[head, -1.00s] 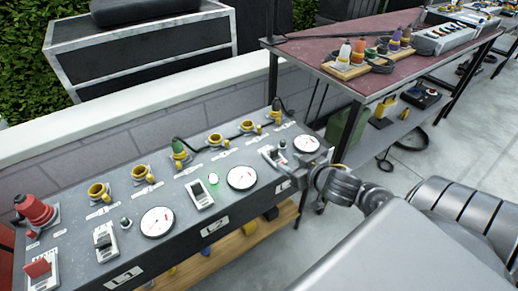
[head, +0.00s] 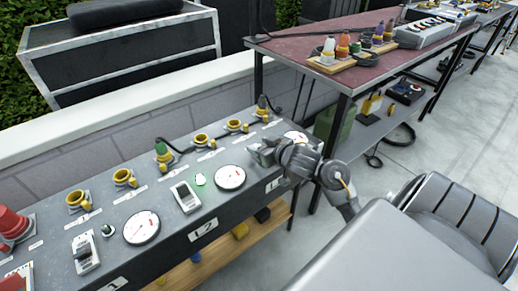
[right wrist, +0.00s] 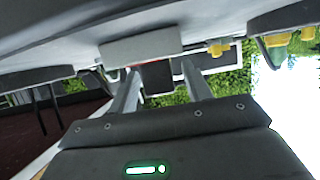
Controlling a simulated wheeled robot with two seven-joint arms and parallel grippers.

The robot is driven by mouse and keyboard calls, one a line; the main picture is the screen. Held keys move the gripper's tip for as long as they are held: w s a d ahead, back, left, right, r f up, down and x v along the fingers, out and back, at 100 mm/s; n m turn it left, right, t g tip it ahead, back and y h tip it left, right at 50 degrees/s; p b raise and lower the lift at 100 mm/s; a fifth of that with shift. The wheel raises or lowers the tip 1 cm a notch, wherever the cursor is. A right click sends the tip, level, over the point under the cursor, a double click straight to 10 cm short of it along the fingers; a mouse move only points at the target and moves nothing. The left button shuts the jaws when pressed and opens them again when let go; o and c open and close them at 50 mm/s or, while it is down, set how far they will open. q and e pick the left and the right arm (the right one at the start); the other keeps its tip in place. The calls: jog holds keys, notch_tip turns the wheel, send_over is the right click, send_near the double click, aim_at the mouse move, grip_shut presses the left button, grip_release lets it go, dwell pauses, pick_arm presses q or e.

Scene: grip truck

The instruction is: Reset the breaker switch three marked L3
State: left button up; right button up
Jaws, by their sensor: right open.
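The grey distribution box (head: 240,203) carries breakers, dials and yellow sockets. Its far right section has a front label (head: 272,185) that is partly covered. My right gripper (head: 258,153) is over the top of that section, open, and hides the L3 breaker switch in the head view. A dial (head: 296,137) shows just behind it. In the right wrist view the gripper's open fingers (right wrist: 160,75) point toward a pale block (right wrist: 140,47) on the tilted box surface. I cannot tell whether they touch it. My left gripper is out of view.
A low wall (head: 120,90) runs behind. Pavement is clear at the right.

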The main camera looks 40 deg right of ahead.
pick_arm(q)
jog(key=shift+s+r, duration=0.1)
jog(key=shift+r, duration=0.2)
pick_arm(e)
jog(key=shift+w+f, duration=0.1)
jog(key=shift+w, duration=0.2)
jog(key=c, duration=1)
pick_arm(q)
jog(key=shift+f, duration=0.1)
